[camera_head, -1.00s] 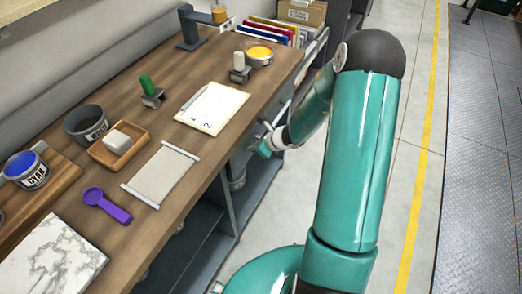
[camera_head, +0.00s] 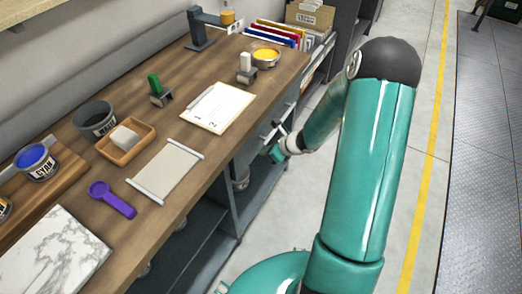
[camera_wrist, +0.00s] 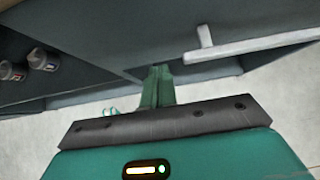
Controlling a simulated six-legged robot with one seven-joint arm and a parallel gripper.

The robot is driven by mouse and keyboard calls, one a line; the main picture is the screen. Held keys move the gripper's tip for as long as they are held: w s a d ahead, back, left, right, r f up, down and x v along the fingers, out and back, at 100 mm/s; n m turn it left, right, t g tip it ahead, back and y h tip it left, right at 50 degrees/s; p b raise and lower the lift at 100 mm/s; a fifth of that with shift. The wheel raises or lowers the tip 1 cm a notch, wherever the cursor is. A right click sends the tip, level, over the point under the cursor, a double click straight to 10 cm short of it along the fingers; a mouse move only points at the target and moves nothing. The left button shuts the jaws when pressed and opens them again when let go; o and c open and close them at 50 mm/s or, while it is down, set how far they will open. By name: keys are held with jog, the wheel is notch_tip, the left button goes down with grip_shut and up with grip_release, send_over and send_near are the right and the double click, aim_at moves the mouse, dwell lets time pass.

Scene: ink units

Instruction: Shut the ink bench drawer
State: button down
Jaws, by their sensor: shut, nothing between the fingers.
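The wooden-topped ink bench (camera_head: 205,155) runs along the left in the head view. Its grey front, with what looks like the drawer (camera_head: 283,112), is below the top edge, partly hidden by my arm. In the wrist view a pale bar handle (camera_wrist: 255,47) crosses a dark grey panel at the upper right. My gripper (camera_wrist: 160,74) is shut and empty, below and left of that handle. In the head view my gripper (camera_head: 271,151) is close to the bench front. I cannot tell whether it touches it or how far the drawer is out.
Ink tins, a wooden tray (camera_head: 118,156), a purple scoop (camera_head: 113,201), a paper sheet (camera_head: 218,107) and a marble slab (camera_head: 50,255) lie on the bench top. Open shelves are below. The floor (camera_head: 430,125) to the right is clear, with a yellow line.

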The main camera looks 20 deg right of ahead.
jog(key=v, duration=1)
jog(key=s+a+r+n+g+h, duration=0.1)
jog(key=s+a+r+n, duration=0.2)
jog(key=a+r+n, duration=0.4)
jog(key=s+a+r+n+g, duration=0.2)
jog(key=s+a+r+n, duration=0.25)
jog(key=r+n, duration=0.35)
jog(key=s+a+r+n+t+h, duration=0.1)
jog(key=s+a+r+n+h, duration=0.2)
jog(key=s+r+n, duration=0.8)
jog(key=shift+s+a+r+n+t+h, duration=0.15)
jog(key=shift+s+n+t+h, duration=0.15)
jog(key=shift+s+n+h, duration=0.7)
jog(key=shift+w+a+n, duration=0.25)
jog(key=shift+w+n, duration=0.05)
